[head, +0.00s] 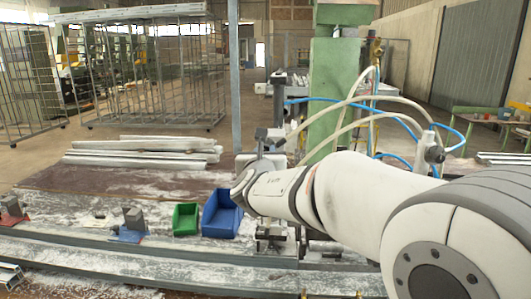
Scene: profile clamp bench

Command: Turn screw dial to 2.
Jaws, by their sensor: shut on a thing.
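My arm reaches in from the right, and its pale wrist ends over the bench just right of the blue bin. My gripper (270,140) is small and dark at the far side of the wrist, partly hidden by it. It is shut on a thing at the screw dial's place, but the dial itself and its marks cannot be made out. Dark metal clamp hardware (272,236) shows on the bench below the wrist, partly covered by my arm. The dial's setting cannot be read.
A blue bin (222,215) and a green bin (186,219) stand left of my wrist. Grey blocks on a blue base (128,236) and a red base (12,219) are further left. Pale profiles (140,150) lie stacked behind. Hoses (400,112) loop above my arm beside a green column (334,95).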

